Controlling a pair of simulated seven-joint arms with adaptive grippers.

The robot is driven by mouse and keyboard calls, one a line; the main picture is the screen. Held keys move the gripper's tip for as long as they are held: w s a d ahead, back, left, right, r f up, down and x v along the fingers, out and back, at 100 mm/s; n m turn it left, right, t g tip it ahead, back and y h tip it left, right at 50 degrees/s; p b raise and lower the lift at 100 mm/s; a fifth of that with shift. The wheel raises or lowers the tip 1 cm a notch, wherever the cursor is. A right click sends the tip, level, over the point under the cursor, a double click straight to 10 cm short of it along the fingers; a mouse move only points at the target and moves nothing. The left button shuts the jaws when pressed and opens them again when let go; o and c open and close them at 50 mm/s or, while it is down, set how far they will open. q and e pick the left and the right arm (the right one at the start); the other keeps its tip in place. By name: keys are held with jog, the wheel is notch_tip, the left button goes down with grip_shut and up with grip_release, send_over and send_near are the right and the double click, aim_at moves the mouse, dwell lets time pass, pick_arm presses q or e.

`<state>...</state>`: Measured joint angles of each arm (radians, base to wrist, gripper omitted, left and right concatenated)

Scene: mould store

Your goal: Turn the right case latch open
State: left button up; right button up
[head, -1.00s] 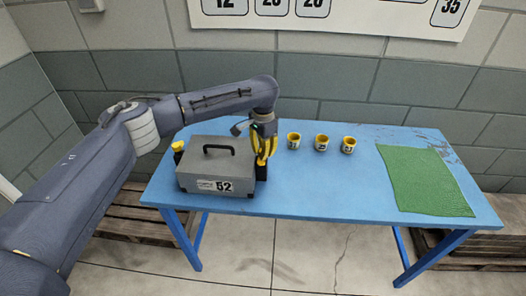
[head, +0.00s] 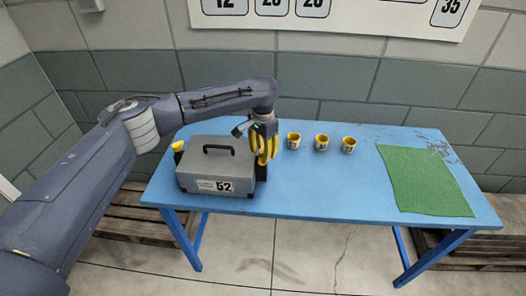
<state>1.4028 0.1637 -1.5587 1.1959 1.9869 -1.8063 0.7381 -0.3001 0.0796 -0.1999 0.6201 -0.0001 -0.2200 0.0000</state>
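A grey case (head: 214,168) with a black top handle and a label reading 52 sits on the left part of the blue table. A yellow latch (head: 178,147) shows on its left side. I cannot tell whether the fingers are closed on that latch. My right gripper is not in view.
Several small yellow-and-white cups, one of them here (head: 321,143), stand right of my gripper. A green mat (head: 428,180) lies at the right end of the blue table (head: 340,185). The table's middle front is clear. Wooden pallets (head: 140,215) lie on the floor.

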aim_at(263, 150)
pick_arm(q)
jog(key=shift+o, duration=1.2)
jog(key=shift+r, duration=0.15)
notch_tip(263, 150, up, 12)
